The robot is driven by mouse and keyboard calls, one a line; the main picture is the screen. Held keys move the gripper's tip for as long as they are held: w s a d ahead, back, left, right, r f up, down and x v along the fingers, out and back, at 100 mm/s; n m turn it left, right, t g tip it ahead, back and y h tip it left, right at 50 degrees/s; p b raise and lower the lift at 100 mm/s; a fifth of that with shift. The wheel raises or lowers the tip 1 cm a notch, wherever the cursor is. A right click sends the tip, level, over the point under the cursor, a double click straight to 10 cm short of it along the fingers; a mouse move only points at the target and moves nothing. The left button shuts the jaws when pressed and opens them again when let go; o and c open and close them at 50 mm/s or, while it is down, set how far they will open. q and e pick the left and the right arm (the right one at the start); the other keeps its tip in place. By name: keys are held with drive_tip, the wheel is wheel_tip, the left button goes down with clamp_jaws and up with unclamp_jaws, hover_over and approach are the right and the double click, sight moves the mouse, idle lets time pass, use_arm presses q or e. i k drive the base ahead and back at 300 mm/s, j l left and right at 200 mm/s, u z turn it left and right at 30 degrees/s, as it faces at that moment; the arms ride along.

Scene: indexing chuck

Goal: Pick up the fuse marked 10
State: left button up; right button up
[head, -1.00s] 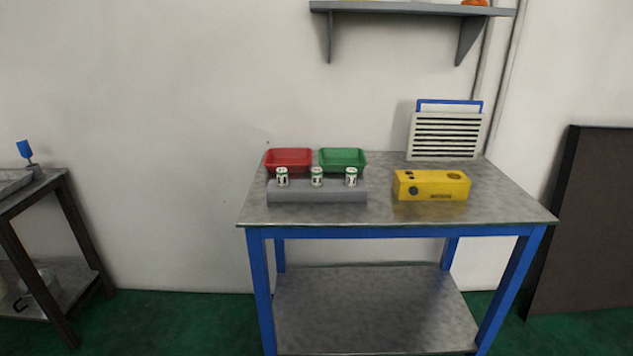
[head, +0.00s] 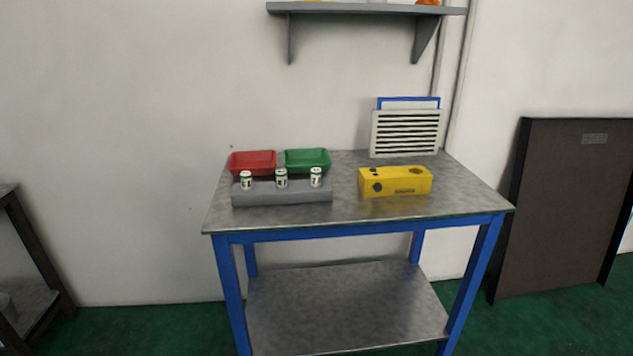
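Three small white fuses with dark markings stand upright in a row in a grey block on the metal table. They are the left fuse (head: 246,180), the middle fuse (head: 281,178) and the right fuse (head: 316,177). The markings are too small to read, so I cannot tell which is marked 10. The grey block (head: 282,195) sits near the table's left side. Neither of my grippers is in view.
A red tray (head: 252,171) and a green tray (head: 307,167) stand behind the block. A yellow box (head: 395,181) with dark round openings is to the right. A vented grey panel (head: 406,133) stands at the back. The table (head: 430,212) is bare at front right. A shelf (head: 366,9) hangs above.

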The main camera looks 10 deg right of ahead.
sight(281, 175)
drive_tip(key=i+j+z, duration=0.8)
drive_tip(key=j, duration=0.15)
drive_tip(key=k+l, duration=0.05)
drive_tip(key=k, duration=0.05)
